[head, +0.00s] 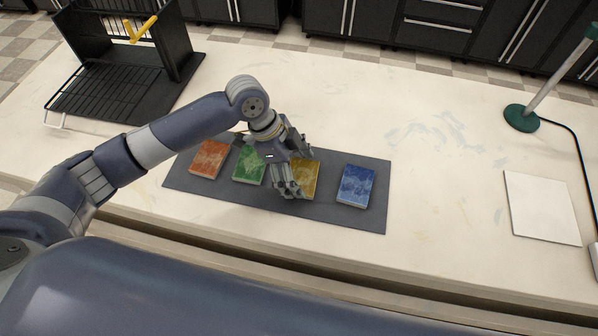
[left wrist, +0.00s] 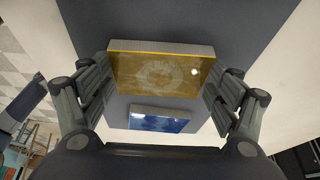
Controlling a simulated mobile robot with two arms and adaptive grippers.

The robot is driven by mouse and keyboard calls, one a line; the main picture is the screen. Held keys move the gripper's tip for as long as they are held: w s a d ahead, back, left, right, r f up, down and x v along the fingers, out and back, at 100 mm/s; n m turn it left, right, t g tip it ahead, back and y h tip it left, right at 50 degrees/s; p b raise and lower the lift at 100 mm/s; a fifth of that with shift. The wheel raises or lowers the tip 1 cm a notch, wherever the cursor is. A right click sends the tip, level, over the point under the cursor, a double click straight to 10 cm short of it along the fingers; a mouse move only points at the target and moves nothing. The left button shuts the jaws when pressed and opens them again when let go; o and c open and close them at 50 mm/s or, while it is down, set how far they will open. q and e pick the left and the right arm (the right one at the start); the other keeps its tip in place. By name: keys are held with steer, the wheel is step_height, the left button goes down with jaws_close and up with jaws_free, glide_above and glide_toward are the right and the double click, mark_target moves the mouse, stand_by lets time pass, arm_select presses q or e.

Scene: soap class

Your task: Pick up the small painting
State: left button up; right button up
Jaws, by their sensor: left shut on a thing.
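Several small painted blocks stand in a row on a dark grey mat (head: 372,219): orange (head: 209,158), green (head: 249,167), yellow (head: 306,180) and blue (head: 356,186). My left gripper (head: 298,169) is over the yellow block, its fingers on either side and partly hiding it. In the left wrist view the yellow block (left wrist: 160,72) lies between the fingers of the left gripper (left wrist: 157,88), which is shut on it. The blue block (left wrist: 159,120) shows beyond it. I cannot tell whether the yellow block is off the mat. My right gripper is out of view.
A black rack (head: 115,80) with a yellow-handled part stands at the back left. A blank white panel (head: 541,207) lies at the right, near a green lamp base (head: 521,118) with a cable. The pale tabletop (head: 440,185) right of the mat is clear.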

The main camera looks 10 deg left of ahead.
mark_target(304, 179)
arm_select(q)
steer(key=shift+r+b, duration=0.3)
steer(key=shift+r, duration=0.4)
steer(key=shift+s+a+r+b, duration=0.1)
steer(key=shift+s+r+b, duration=0.15)
steer(key=shift+r, duration=0.2)
steer(key=shift+s+r+b, duration=0.15)
steer(key=shift+r+b, duration=0.1)
steer(key=shift+r, duration=0.2)
steer(key=s+a+b, duration=0.1)
steer(key=s, duration=0.3)
steer(key=s+a+r+b, duration=0.1)
steer(key=s, duration=0.4)
steer(key=s+a+b, duration=0.1)
steer(key=s, duration=0.3)
steer(key=shift+s+a+r, duration=0.2)
steer(key=shift+a, duration=0.2)
steer(key=shift+s+a+r, duration=0.15)
steer(key=shift+s, duration=0.5)
steer(key=shift+w, duration=0.1)
